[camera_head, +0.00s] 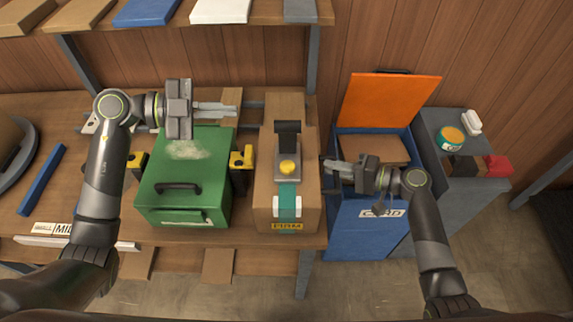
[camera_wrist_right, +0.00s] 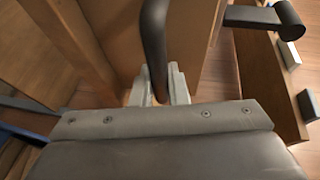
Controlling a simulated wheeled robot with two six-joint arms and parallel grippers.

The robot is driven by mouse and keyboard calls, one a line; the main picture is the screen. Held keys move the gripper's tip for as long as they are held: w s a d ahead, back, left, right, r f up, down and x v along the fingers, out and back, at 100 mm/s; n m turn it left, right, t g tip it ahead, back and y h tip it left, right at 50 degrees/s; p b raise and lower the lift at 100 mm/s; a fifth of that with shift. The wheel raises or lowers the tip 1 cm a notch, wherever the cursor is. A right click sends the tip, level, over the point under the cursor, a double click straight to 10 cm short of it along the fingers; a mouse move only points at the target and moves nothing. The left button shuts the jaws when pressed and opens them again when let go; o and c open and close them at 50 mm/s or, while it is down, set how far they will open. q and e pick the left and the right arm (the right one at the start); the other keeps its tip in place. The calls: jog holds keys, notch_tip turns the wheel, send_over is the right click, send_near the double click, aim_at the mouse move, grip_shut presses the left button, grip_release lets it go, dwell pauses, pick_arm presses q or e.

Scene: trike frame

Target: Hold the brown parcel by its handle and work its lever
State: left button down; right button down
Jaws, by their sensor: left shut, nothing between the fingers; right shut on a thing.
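The brown parcel (camera_head: 305,195) stands on the bench in the head view. Its top bears a grey plate with a dark lever (camera_head: 288,130), a yellow round knob (camera_head: 288,168) and a teal strip. In the right wrist view the lever (camera_wrist_right: 265,17) sticks out at the top right. My right gripper (camera_head: 335,165) is at the parcel's right side, shut on the dark handle (camera_wrist_right: 154,40), which passes between its fingers (camera_wrist_right: 162,88). My left gripper (camera_head: 238,108) is shut and empty, above the back of the green box, left of the lever and apart from it.
The green box (camera_head: 185,205) with a black handle stands left of the parcel, between yellow-black clamps (camera_head: 241,160). A blue bin (camera_head: 345,230) with an orange lid (camera_head: 390,98) stands to the right. A grey cabinet (camera_head: 440,125) holds small items. Shelves run along the back.

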pick_arm(q)
jog(key=v, duration=1.1)
jog(key=shift+a, duration=0.4)
jog(key=shift+s, duration=0.1)
pick_arm(e)
jog(key=c, duration=1.3)
grip_release()
jog(key=v, duration=1.2)
